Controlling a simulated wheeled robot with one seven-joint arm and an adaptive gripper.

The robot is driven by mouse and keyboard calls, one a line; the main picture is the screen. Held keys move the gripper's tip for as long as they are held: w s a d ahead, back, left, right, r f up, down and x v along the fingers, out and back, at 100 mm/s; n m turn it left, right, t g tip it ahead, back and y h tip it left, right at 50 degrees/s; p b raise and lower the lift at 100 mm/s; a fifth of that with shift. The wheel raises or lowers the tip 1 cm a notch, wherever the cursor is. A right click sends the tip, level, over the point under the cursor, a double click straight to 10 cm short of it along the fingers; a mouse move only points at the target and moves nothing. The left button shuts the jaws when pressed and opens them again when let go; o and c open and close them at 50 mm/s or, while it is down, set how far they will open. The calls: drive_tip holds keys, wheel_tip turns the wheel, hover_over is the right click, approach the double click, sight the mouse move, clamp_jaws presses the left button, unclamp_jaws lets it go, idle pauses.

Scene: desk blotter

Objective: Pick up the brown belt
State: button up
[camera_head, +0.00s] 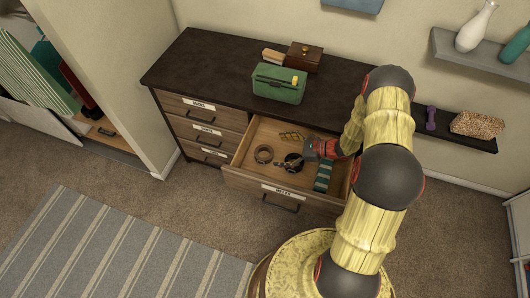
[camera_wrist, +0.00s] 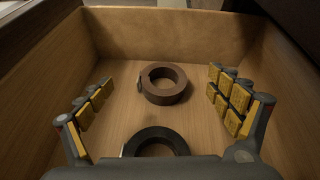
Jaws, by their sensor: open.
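The brown belt (camera_wrist: 182,86) lies coiled in a ring on the drawer floor, ahead of my gripper in the wrist view. In the head view my gripper (camera_head: 292,150) reaches into the drawer from the right, apart from the brown belt. A black belt (camera_wrist: 156,134) lies coiled nearer, partly hidden by my gripper's palm.
A striped green rolled item (camera_head: 323,176) lies at the drawer's right. The drawer walls (camera_wrist: 160,32) stand around the belts. A green box (camera_head: 279,84) and a brown box (camera_head: 304,58) stand on the dark dresser top (camera_head: 205,62). Shut drawers are at the left.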

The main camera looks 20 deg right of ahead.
sight(258, 152)
drive_tip(key=f, duration=0.1)
drive_tip(key=d+f+m, duration=0.1)
drive_tip(key=shift+f+t, duration=0.35)
drive_tip(key=shift+t, duration=0.05)
drive_tip(key=shift+w+a+f, duration=0.15)
drive_tip(key=shift+f, duration=0.15)
drive_tip(key=b+x, duration=0.2)
drive_tip(key=x, duration=0.4)
drive_tip(key=shift+a+f+b, duration=0.1)
drive_tip(key=shift+b, duration=0.2)
drive_tip(key=shift+w+a+f, duration=0.15)
drive_tip(key=shift+w+a, duration=0.1)
drive_tip(key=shift+a, duration=0.15)
drive_tip(key=c, duration=1.4)
